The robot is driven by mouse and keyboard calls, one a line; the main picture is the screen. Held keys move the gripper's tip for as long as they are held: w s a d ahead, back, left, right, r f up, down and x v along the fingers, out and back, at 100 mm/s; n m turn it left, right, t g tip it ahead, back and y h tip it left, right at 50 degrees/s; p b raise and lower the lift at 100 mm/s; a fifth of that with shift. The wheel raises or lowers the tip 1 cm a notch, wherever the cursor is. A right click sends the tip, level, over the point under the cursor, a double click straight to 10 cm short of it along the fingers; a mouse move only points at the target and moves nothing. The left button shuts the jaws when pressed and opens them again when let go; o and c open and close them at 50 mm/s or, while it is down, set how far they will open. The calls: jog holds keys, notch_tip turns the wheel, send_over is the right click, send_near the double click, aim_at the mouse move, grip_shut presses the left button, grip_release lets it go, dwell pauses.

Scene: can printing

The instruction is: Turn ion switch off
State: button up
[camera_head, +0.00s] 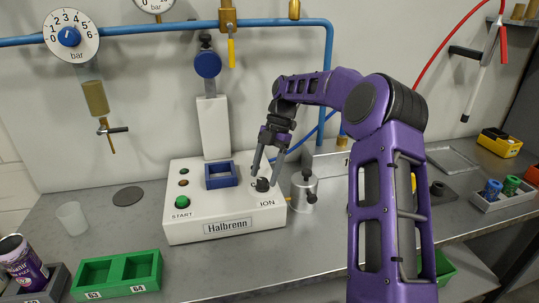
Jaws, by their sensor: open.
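The ion switch (262,185) is a small black knob above the "ION" label on the white Halbrenn box (185,225). My gripper (263,174) points down over it, with its two dark fingers apart. One fingertip is at the left of the knob and the other at its right or behind it. I cannot tell whether they touch the knob. The knob's pointing direction is too small to read. A green START button (183,201) and a blue square holder (221,175) are on the same box.
A metal cylinder (304,190) stands close to the right of the box. A white column (213,128) rises behind the blue holder. A clear cup (72,218), green trays (118,272) and a purple can (22,264) are at the left.

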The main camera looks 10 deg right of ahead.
jog(key=v, duration=1)
jog(key=shift+r, duration=0.4)
jog(key=shift+d, duration=0.1)
